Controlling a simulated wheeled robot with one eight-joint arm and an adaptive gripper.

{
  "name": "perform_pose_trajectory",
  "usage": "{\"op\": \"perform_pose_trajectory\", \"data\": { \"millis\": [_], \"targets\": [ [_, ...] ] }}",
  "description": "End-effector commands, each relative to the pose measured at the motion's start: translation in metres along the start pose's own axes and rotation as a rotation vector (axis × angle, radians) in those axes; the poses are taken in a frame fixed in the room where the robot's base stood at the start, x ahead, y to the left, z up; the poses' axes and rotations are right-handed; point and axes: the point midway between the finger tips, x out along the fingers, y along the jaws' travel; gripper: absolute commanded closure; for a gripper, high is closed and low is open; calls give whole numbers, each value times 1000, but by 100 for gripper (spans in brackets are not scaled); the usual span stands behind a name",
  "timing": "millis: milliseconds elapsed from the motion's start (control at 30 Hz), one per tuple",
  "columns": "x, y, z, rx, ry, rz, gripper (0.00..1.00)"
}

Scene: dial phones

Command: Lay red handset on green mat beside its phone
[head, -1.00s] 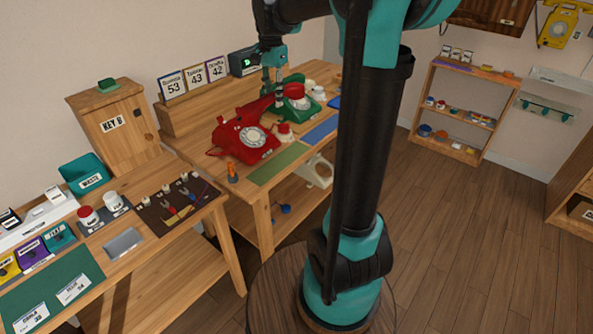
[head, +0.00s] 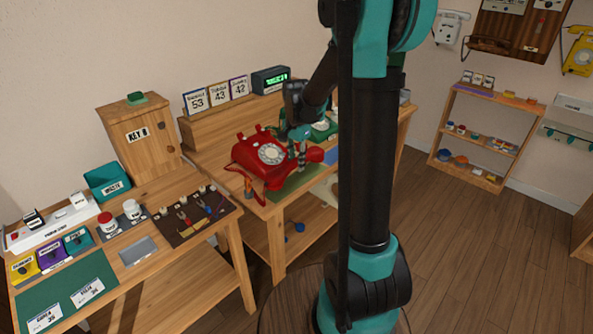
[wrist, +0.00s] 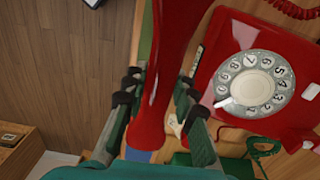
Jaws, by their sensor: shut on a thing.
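The red phone (head: 262,160) stands on the wooden bench with its dial facing up and its cradle empty; it also fills the right of the wrist view (wrist: 258,75). My gripper (wrist: 157,92) is shut on the red handset (wrist: 160,70), with a finger on each side of its grip. In the head view my gripper (head: 298,158) is over the green mat (head: 300,184), just right of the phone, and one red handset end (head: 315,154) shows beside it. The handset is over or on the mat; whether it touches cannot be told. My arm partly hides the bench.
A blue mat (head: 332,156) lies behind the green mat. A green phone (head: 325,131) stands further back, partly hidden by my arm. An orange object (head: 248,182) stands at the bench's near left edge. Number cards (head: 218,94) stand on the back shelf.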

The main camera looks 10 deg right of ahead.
Motion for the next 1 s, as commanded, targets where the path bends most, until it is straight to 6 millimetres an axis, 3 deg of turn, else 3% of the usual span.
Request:
{"op": "perform_pose_trajectory", "data": {
  "millis": [300, 700, 733, 867, 1000],
  "targets": [
    [36, 0, 0, 0, 0, 0, 100],
    [40, 0, 0, 0, 0, 0, 100],
    [40, 0, 0, 0, 0, 0, 70],
    [40, 0, 0, 0, 0, 0, 54],
    [39, 0, 0, 0, 0, 0, 53]
  ]
}}
